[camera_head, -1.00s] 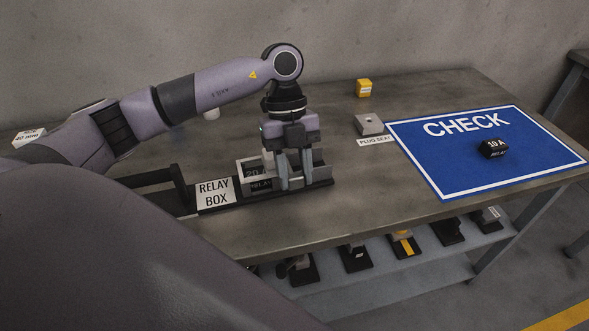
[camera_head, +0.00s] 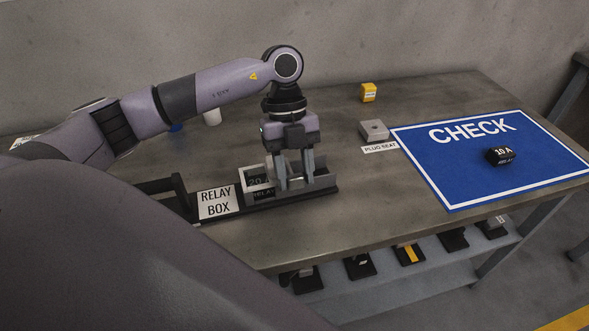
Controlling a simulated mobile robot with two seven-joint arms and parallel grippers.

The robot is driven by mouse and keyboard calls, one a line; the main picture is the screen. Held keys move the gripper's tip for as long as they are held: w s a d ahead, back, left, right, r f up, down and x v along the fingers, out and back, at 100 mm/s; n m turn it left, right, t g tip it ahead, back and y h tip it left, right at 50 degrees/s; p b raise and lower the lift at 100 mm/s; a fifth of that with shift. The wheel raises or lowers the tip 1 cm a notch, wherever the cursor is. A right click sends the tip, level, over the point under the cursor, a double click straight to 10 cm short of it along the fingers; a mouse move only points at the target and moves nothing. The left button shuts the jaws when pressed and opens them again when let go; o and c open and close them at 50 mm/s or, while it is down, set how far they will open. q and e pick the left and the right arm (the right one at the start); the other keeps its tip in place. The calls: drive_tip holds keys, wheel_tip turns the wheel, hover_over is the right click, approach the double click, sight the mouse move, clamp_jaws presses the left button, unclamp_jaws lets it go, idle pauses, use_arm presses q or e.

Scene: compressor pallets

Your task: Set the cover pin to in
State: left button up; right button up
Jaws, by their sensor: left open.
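The relay box (camera_head: 325,190) is a dark low tray near the front edge of the table, with a white RELAY BOX label (camera_head: 218,202) on its left part. A relay marked 20 A (camera_head: 259,183) sits in it. My left gripper (camera_head: 294,184) points down over the box's right part, just right of that relay. Its two fingers are apart and reach down among the grey box walls; I cannot tell whether they touch anything. I cannot make out the cover pin; it may be hidden behind the fingers or too small. My right gripper is not in view.
A 10 A relay (camera_head: 499,156) lies on the blue CHECK mat (camera_head: 450,175) at right. A grey plug seat (camera_head: 374,130) and a yellow block (camera_head: 368,92) stand left of the mat. Several parts sit on the shelf below. The table's middle is clear.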

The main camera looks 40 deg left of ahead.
sight(291, 171)
use_arm(q)
drive_tip(key=shift+o, duration=0.9)
drive_tip(key=v, duration=0.7)
drive_tip(key=shift+r, duration=0.1)
drive_tip(key=shift+s, duration=0.1)
